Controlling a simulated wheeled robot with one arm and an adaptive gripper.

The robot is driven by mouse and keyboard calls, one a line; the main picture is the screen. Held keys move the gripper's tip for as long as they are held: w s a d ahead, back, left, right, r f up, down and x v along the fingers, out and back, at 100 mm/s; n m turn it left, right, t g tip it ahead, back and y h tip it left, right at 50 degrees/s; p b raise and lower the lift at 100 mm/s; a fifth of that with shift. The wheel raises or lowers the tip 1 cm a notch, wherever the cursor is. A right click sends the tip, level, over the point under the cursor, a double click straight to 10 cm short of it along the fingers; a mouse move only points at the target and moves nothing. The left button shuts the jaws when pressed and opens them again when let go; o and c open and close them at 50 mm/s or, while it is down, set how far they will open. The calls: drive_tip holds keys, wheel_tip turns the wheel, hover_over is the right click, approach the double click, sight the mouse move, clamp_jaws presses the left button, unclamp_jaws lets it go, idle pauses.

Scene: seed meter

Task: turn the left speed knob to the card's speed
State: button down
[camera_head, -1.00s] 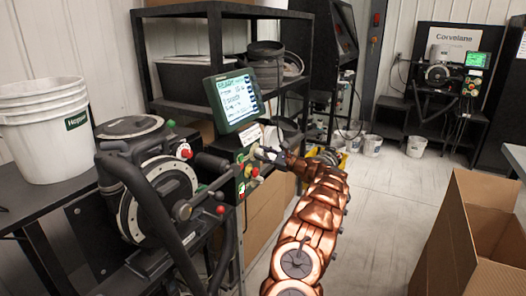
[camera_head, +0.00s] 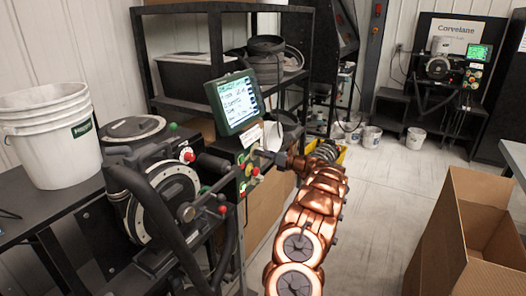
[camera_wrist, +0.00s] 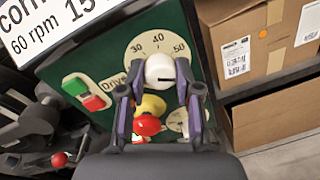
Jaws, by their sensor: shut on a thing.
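A white knob (camera_wrist: 159,68) sits on a cream dial marked 30, 40 and 50 on a green panel (camera_wrist: 115,65) in the wrist view. A dark line on the knob lies roughly level, toward its right side. My gripper (camera_wrist: 160,72) has a finger on each side of the knob and is shut on it. In the head view my gripper (camera_head: 262,153) reaches the control panel below the screen; the knob is hard to make out there. The white card (camera_wrist: 55,25) at upper left reads "corn" and "60 rpm", and its rest is cut off.
A red and yellow button (camera_wrist: 149,118) stands between my fingers, below the knob. Green and red push buttons (camera_wrist: 85,92) are to the left. A second dial (camera_wrist: 178,122) is partly hidden. A screen (camera_head: 238,100) stands above the panel; an open carton (camera_head: 465,235) is at right.

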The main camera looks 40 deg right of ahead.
drive_tip(key=shift+m, duration=0.5)
drive_tip(key=c, duration=0.8)
unclamp_jaws()
drive_tip(key=v, duration=1.2)
